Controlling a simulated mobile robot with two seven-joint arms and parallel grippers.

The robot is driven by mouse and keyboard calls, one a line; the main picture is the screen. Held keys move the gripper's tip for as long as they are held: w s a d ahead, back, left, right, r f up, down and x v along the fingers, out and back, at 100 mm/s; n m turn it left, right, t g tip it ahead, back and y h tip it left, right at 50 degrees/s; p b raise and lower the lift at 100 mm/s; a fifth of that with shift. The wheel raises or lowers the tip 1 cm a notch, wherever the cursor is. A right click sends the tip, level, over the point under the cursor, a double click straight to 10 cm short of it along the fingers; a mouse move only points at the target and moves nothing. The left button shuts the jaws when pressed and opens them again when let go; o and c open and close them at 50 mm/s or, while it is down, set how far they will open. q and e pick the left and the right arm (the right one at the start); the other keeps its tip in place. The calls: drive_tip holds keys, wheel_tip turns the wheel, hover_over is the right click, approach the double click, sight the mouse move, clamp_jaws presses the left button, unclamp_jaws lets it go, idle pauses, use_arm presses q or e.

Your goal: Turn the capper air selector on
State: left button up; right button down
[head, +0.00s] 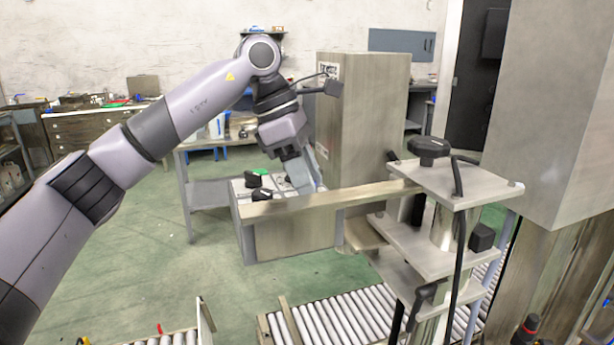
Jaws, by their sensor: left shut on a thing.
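A light metal control box (293,240) stands beside the capper frame, with controls on its top panel. A green control (259,171) and a black knob (261,194) show on the panel's left part. My left gripper (301,182) reaches down from above onto the panel, to the right of these two. It is shut on a control there, which fits the capper air selector; the fingers hide it, so I cannot tell which way it points. My right gripper is not in view.
A metal bar (325,199) runs along the box's front to the capper frame (458,185), which has a black knob on top. A tall cabinet (362,125) stands close behind my gripper. Roller conveyors (335,318) lie below. Green floor to the left is open.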

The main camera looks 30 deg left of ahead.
use_arm(q)
drive_tip(key=shift+n, duration=0.3)
drive_tip(key=n+t, duration=0.1)
drive_tip(key=n, duration=0.1)
drive_tip(key=n+t+y+b, duration=0.1)
drive_tip(key=n, duration=0.2)
drive_tip(key=shift+s+d+n, duration=0.1)
drive_tip(key=shift+s+n, duration=0.05)
drive_tip(key=shift+n, duration=0.15)
drive_tip(key=n+y, duration=0.1)
drive_tip(key=n, duration=0.1)
drive_tip(key=n+t+y, duration=0.1)
drive_tip(key=n, duration=0.2)
drive_tip(key=shift+d+r+n+b, duration=0.1)
drive_tip(key=shift+d+n+b, duration=0.05)
drive_tip(key=shift+n+b, duration=0.2)
drive_tip(key=o, duration=0.8)
